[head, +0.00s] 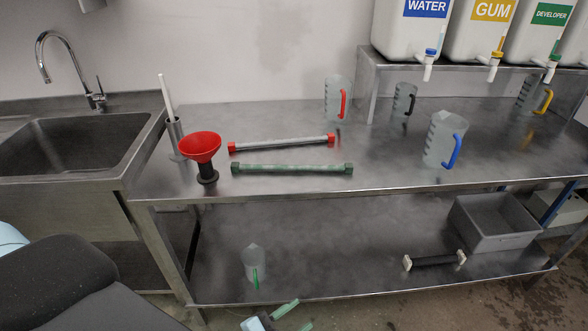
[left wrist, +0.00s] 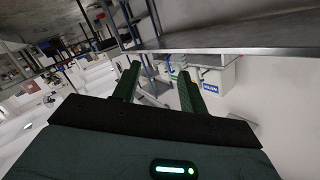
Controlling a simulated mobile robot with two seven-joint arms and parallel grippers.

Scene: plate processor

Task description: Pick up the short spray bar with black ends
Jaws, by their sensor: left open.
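A short bar (head: 434,261) with a black middle and pale, whitish end blocks lies on the lower shelf at the right; no bar with black ends shows. On the table top lie a longer grey bar with red ends (head: 282,143) and a green bar with dark green ends (head: 292,169). My left gripper (head: 304,312) is at the bottom of the head view, in front of the shelf's front edge and left of the short bar. Its green fingers are apart and empty, also in the left wrist view (left wrist: 157,75). My right gripper is not seen.
The steel table (head: 390,172) holds a red funnel (head: 201,147) and several jugs, one with a blue handle (head: 444,138). On the lower shelf (head: 340,250) stand a clear jug (head: 254,263) and a grey bin (head: 497,238) behind the short bar. The shelf's middle is clear.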

